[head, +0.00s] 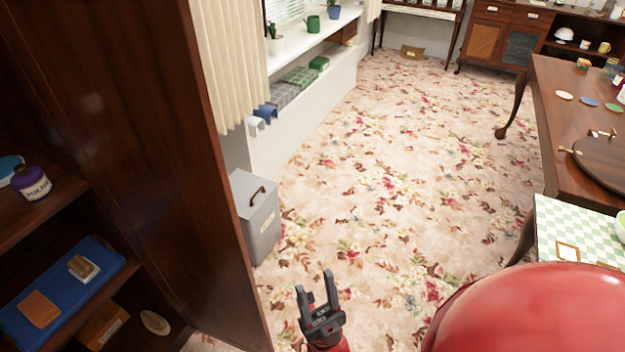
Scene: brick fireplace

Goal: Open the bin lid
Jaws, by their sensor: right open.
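The bin (266,232) is a grey box on the floor, left of the picture's middle, beside the dark wooden cabinet. Its lid (252,193) lies flat on top and looks shut. A dark curved handle (257,195) stands on the lid. The cabinet's side hides part of the bin's left. My right gripper (316,287) is at the bottom, in front of the bin and to its right. Its two dark fingers are apart, with nothing between them. It does not touch the bin. My left gripper is not in view.
The tall wooden cabinet (150,150) with open shelves fills the left side. A wooden table (560,95) stands at the right, with a checked cloth (560,222) on a surface below it. A white window ledge (300,45) runs behind the bin. The flowered carpet (410,180) between is clear.

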